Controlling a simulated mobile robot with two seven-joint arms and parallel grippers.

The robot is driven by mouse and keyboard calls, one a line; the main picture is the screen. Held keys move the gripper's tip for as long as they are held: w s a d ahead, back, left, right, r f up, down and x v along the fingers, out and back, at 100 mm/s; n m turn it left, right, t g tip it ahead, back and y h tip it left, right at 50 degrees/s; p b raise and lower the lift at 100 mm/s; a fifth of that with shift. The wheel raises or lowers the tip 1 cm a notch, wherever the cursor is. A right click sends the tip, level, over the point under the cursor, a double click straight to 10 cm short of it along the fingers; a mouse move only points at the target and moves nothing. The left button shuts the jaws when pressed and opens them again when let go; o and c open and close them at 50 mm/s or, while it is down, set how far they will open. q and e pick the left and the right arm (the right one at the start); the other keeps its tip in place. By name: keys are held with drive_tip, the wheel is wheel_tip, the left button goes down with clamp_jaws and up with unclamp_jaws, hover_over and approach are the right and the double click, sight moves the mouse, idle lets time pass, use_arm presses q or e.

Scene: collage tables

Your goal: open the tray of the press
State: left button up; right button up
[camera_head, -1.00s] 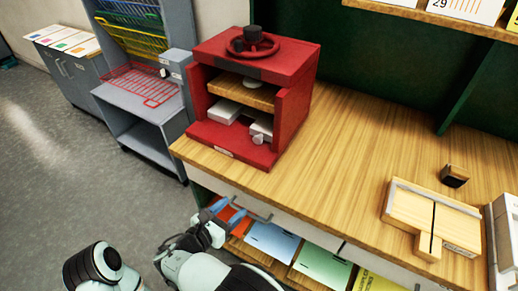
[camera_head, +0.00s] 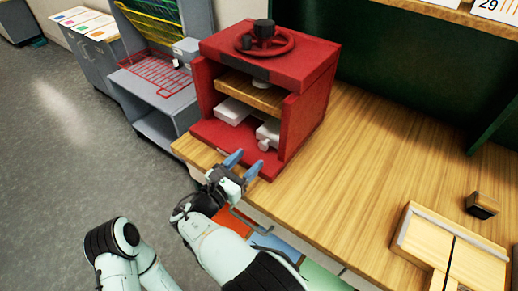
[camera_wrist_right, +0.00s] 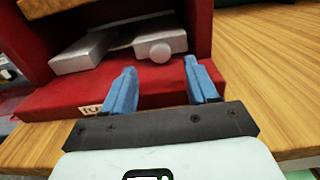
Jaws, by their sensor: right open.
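The red press (camera_head: 268,62) stands on the wooden worktop with its front open. A dark handwheel (camera_head: 265,40) is on its top, and a wooden board (camera_head: 252,95) sits inside. Below the board are pale grey blocks (camera_head: 233,111) with a round knob (camera_head: 264,144); the knob also shows in the right wrist view (camera_wrist_right: 161,51). I cannot tell which part is the tray. My right gripper (camera_head: 243,165) is open and empty at the press's front edge. Its blue fingers point toward the knob, apart from it. My left gripper is not in view.
The worktop (camera_head: 370,150) is clear right of the press. A wooden board fixture (camera_head: 455,250) and a small dark block (camera_head: 482,205) are at the right. Coloured sheets lie below the worktop.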

sight(262, 146)
drive_tip(key=x, duration=0.6)
drive_tip(key=shift+s, duration=0.1)
clamp_jaws()
